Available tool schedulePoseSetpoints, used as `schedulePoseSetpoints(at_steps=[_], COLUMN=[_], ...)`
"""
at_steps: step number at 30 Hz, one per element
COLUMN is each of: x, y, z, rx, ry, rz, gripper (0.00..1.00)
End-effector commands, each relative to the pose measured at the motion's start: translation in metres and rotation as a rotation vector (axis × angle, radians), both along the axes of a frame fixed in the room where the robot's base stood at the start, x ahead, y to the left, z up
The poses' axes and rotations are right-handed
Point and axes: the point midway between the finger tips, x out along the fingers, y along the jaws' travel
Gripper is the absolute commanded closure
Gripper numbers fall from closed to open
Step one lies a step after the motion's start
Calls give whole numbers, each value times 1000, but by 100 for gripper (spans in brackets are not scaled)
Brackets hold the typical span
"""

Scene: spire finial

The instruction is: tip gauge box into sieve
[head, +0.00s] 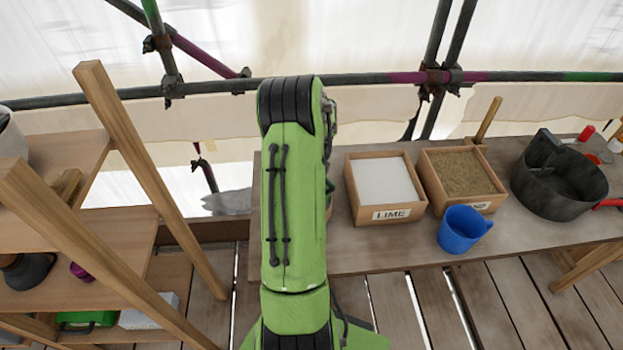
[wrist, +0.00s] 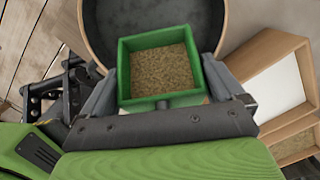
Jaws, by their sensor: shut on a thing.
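In the wrist view the green gauge box (wrist: 165,95) is upright and filled with brown, sand-like material (wrist: 160,70). My gripper (wrist: 163,104) is shut on the gauge box, with a finger at either side of its near end. Behind the box in the picture is a round vessel with a grey inside and a pale rim (wrist: 92,40), likely the sieve. The box overlaps it, and much of its inside is hidden. In the head view my arm hides the gripper, the box and nearly all of this vessel.
On the bench (head: 350,258), right of my arm, stand a lime box (head: 354,205), a sand box (head: 429,187), a blue jug (head: 460,231) and a dark bucket (head: 535,180). Wooden shelves (head: 110,262) stand at the left. Scaffold poles run behind.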

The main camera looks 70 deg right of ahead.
Motion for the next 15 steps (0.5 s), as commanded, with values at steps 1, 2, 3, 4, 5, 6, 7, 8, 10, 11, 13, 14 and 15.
schedulePoseSetpoints(at_steps=[1,2,3,4,5,6,7,8,10,11,13,14,15], x=[3,4,5,5,6,8,8,9,11,11,17,19,24], y=[1,0,0,0,0,0,0,0,0,0,-1,-1,-1], z=[6,7,7,8,9,10,10,11,12,13,14,15,15], rx=[2,3,5,8,8,8,11,12,16,15,19,21,25], ry=[33,53,78,97,116,139,158,175,216,233,310,346,414], rz=[4,4,4,4,4,5,4,4,5,4,8,7,10], gripper=[40,40,40,40,40,40,40,40,40,40,40,40,40])
